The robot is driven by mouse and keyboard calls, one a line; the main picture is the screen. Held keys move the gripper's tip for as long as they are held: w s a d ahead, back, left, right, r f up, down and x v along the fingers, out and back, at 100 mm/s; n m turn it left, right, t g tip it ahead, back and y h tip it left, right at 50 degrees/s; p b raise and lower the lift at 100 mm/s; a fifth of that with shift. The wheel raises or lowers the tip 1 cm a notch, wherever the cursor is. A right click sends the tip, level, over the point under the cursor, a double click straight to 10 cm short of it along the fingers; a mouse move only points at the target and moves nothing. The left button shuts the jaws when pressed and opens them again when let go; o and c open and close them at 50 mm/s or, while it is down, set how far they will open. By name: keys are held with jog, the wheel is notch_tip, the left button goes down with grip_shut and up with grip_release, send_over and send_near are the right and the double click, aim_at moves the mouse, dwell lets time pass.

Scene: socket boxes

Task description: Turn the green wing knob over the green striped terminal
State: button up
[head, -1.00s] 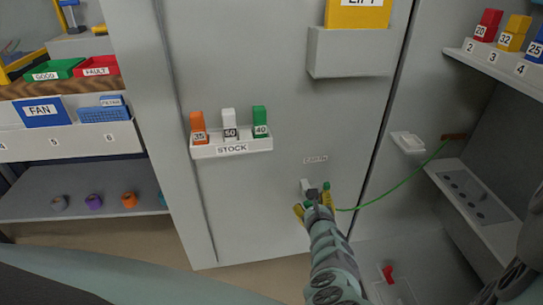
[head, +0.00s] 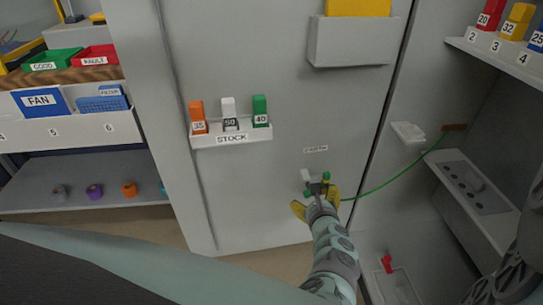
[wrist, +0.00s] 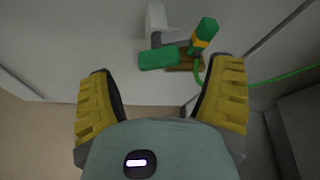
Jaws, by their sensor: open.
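On the grey panel under the small EARTH label, a green bar-shaped piece (wrist: 158,58), which looks like the wing knob, shows in the wrist view; in the head view it is small (head: 309,191). Right beside it stands a green post with a yellow band (wrist: 203,36), apparently the striped terminal, with a green wire at its foot. My gripper (head: 316,203) is open and empty just in front of them. In the wrist view its yellow fingers (wrist: 162,105) are spread wide, with the green pieces beyond the tips, apart from them.
A white block (wrist: 157,18) sits beside the green pieces. The STOCK holder (head: 231,138) with three blocks is up left. A grey ledge (head: 470,180) is at right.

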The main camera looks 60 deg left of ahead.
jog(key=shift+v, duration=2.35)
jog(key=shift+s, duration=0.1)
jog(key=shift+f, duration=0.1)
